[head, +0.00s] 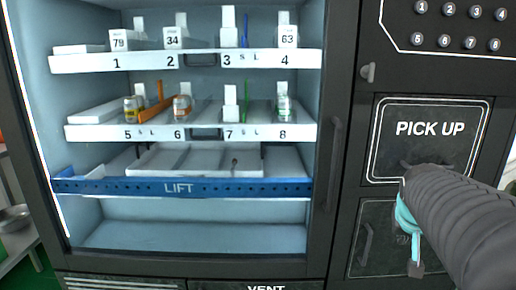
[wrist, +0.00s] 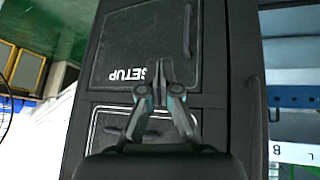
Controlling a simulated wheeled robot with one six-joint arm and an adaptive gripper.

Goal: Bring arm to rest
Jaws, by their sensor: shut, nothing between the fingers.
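My gripper (wrist: 160,78) is shut and empty, its two fingertips together in the middle of the wrist view. In that view, which is turned upside down, it overlaps the lower edge of the black SETUP door (wrist: 150,38). In the head view my arm reaches in from the right edge, and the teal part of my gripper (head: 408,216) shows in front of the machine. The arm hides the lower right of the PICK UP door (head: 430,112) and part of the door below it. The fingertips are not clear in the head view.
The vending machine's blue LIFT bar (head: 178,187) crosses below two numbered shelves (head: 190,132) with a few small bottles. The number keypad (head: 450,27) is at the top right. A metal bowl (head: 14,217) is at the far left. Door handles (head: 332,165) stick out from the front.

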